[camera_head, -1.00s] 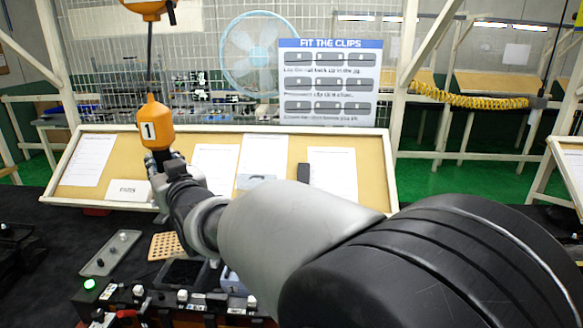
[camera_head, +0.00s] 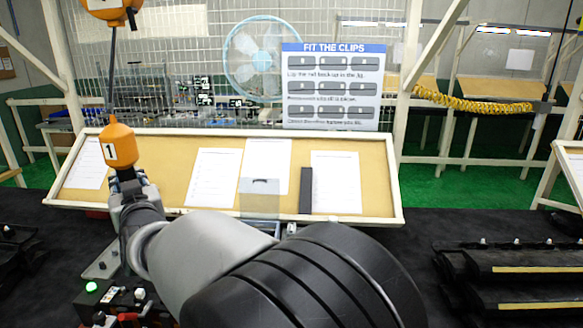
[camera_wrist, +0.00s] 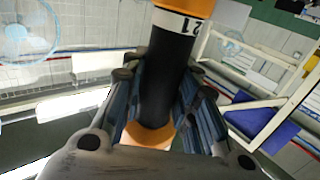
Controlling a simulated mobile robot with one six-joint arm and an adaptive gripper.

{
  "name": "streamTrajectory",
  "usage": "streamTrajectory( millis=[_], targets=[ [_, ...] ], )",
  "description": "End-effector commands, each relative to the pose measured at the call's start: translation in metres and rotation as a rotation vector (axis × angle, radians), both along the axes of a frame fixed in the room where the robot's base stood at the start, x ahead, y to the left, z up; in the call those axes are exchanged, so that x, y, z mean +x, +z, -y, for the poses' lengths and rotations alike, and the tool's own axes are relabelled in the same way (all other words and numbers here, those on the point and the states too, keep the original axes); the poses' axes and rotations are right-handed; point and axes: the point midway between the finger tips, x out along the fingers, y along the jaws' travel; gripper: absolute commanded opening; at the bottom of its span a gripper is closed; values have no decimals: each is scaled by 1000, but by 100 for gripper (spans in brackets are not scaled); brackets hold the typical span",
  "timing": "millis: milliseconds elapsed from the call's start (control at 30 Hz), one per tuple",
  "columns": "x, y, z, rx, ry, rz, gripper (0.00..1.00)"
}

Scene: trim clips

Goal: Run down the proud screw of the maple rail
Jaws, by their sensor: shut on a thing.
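An orange power driver (camera_head: 120,147) with a "1" label hangs on a dark cord from an orange balancer (camera_head: 104,8). My gripper (camera_head: 131,188) is around its black lower body, left of centre. In the wrist view the fingers (camera_wrist: 165,105) are closed on either side of the driver's black grip (camera_wrist: 167,75). The driver's orange top shows at the upper edge. The driver's bit is hidden. I cannot make out the maple rail or its proud screw. Long dark rails with pale strips (camera_head: 530,269) lie at the right; I cannot tell whether one is maple.
A control box with a lit green button (camera_head: 91,287) stands at the lower left. A tilted tan board (camera_head: 210,201) with papers spans the back of the dark bench. A "FIT THE CLIPS" sign (camera_head: 333,87) stands behind it.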

Motion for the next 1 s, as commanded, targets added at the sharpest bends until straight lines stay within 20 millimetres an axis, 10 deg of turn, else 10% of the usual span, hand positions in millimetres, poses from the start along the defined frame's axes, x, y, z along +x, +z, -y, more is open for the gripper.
streamTrajectory(
  millis=[1000],
  targets=[
    [0, -164, 0, -4, 1, -4, 0]
  ],
)
